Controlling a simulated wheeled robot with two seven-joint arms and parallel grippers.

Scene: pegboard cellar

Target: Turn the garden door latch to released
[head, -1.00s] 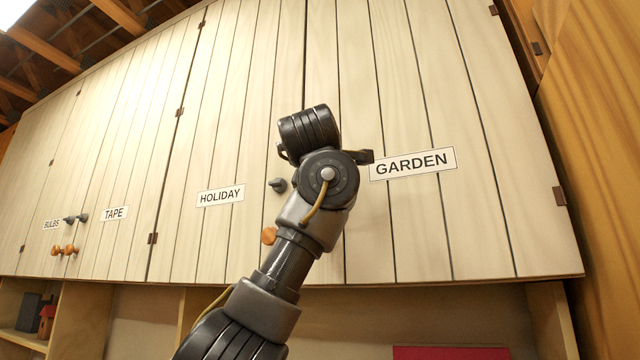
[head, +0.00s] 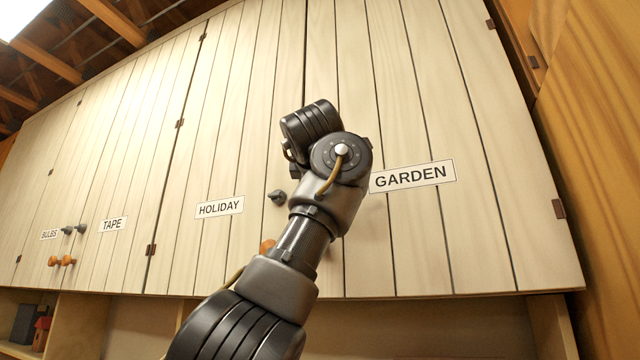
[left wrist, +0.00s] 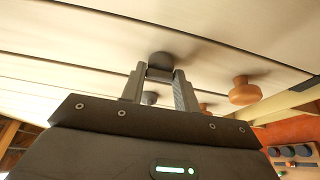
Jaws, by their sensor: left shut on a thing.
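The garden door carries a white GARDEN label (head: 412,176) in the head view. Its latch is hidden there behind my left arm. In the left wrist view, the dark round garden latch (left wrist: 162,59) sits against the pale boards between the fingertips of my left gripper (left wrist: 160,72). The gripper is shut on it. The head view hides the gripper's fingers behind the wrist. I cannot read the latch's angle. My right gripper is in neither view.
The dark HOLIDAY latch (head: 277,197) is close left of my arm, with an orange-brown knob (head: 267,246) below it. A larger wooden knob (left wrist: 245,91) shows in the left wrist view. TAPE and BULBS doors are farther left. Open shelves lie below.

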